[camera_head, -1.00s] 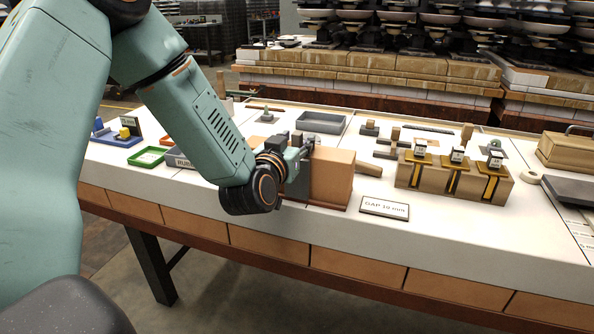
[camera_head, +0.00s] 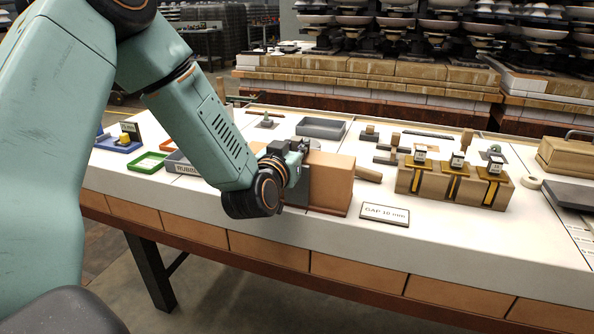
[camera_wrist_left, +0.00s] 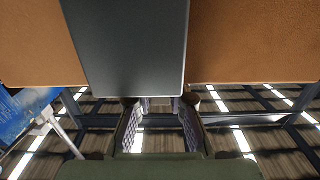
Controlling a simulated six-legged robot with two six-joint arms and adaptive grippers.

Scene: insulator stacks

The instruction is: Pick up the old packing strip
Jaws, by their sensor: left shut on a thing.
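A dark grey slab, which I take to be the old packing strip (camera_wrist_left: 130,45), stands upright between two orange-brown blocks in the left wrist view. In the head view the strip (camera_head: 296,192) shows as a dark face beside the brown block (camera_head: 331,184). My left gripper (camera_head: 301,152) is at the strip's upper part, next to the block, its tips mostly hidden. In the wrist view its two fingers (camera_wrist_left: 160,112) reach to the strip's edge. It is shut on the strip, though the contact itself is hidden. My right gripper is out of view.
A "GAP 10 mm" sign (camera_head: 385,214) lies at the table's front edge. A wooden stand with yellow-marked pieces (camera_head: 454,182) is to the right. A grey tray (camera_head: 321,128) sits behind, and a green tray (camera_head: 149,162) lies to the left. White tabletop is free at front right.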

